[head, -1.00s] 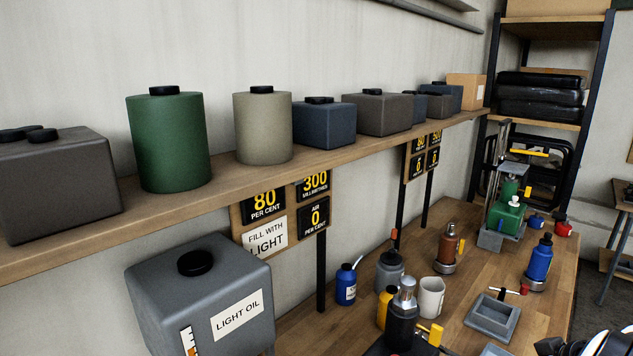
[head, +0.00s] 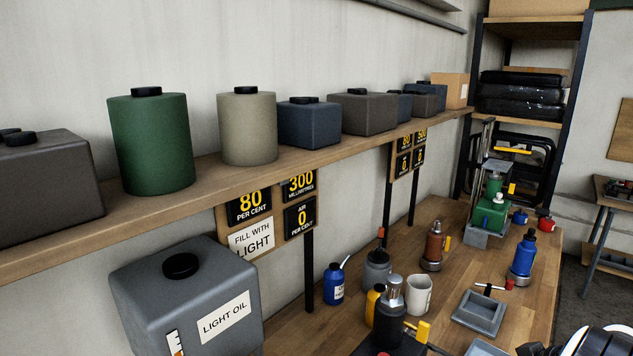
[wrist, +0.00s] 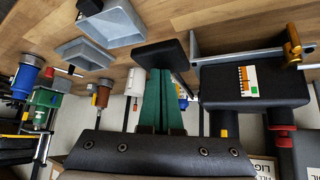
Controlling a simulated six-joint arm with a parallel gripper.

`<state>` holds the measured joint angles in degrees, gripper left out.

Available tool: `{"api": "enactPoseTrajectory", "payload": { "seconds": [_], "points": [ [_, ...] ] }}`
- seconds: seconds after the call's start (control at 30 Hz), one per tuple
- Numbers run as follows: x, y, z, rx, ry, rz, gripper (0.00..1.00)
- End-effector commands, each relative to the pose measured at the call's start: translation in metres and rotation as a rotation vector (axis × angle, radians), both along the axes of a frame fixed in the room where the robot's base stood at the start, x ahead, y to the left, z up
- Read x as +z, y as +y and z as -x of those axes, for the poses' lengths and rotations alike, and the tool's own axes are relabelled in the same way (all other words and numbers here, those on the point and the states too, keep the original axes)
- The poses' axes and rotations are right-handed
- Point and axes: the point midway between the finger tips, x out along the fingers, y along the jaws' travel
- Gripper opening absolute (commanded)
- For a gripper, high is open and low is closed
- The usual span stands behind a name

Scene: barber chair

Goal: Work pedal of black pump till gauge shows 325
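A black box-shaped body (wrist: 255,88) with a white and orange scale strip sits at right in the wrist view, with red fittings beside it; it may be the black pump. A flat black plate (wrist: 160,53), possibly its pedal, lies at my green fingertips. My gripper (wrist: 160,78) has its two fingers pressed together, with only a thin seam between them. I cannot tell whether they touch the plate. In the head view a black bottle-shaped body (head: 389,325) with a silver top stands at bottom centre. A sign (head: 298,185) reads 300 millimetres; no reading of 325 shows.
A grey light-oil tank (head: 185,290) stands at lower left, below a shelf (head: 215,180) of containers.

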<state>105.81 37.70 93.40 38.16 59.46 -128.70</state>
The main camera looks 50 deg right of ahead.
Motion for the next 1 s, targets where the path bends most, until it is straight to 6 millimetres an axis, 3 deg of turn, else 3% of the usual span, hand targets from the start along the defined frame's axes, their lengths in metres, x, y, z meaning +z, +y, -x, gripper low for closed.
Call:
{"api": "enactPoseTrajectory", "payload": {
  "seconds": [0.47, 0.87, 1.0],
  "points": [
    [-0.001, 0.000, 0.000, 0.001, 0.001, -0.001, 0.00],
    [-0.052, 0.001, -0.007, 0.000, -0.001, -0.004, 0.00],
    [-0.035, -0.001, -0.005, 0.001, 0.000, 0.004, 0.00]
  ]
}}
